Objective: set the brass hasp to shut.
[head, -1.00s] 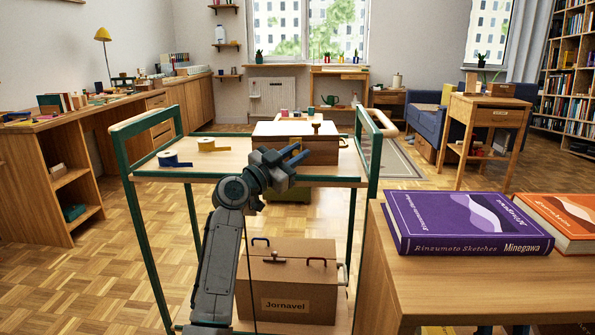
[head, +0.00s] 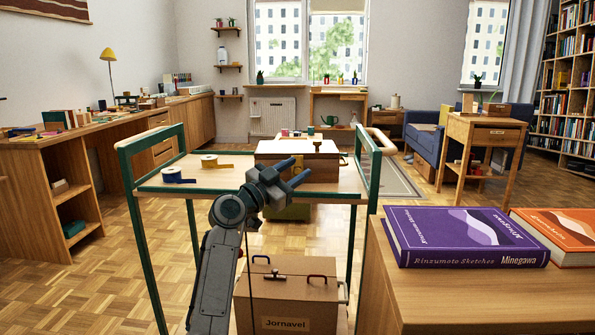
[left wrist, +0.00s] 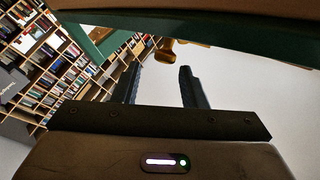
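A cardboard-brown box with a pale lid (head: 272,148) stands on the cart's upper shelf, behind my left gripper. A small brown fitting (head: 317,147) shows at its top; I cannot tell whether it is the brass hasp. A second box, labelled Jornavel (head: 315,312), stands lower down with a dark handle, a red handle and a small bar fitting (head: 275,275) between them. My left gripper (head: 296,172) is open and empty in front of the upper box. In the left wrist view, a brass-coloured piece (left wrist: 168,52) shows beyond the parted fingers, under a green edge. The right gripper is out of view.
The green-framed cart (head: 134,190) has upright end rails. Blue tape (head: 176,175) and yellow tape (head: 210,162) lie on its upper shelf. A purple book (head: 465,238) and an orange book (head: 565,235) lie on a wooden table at right.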

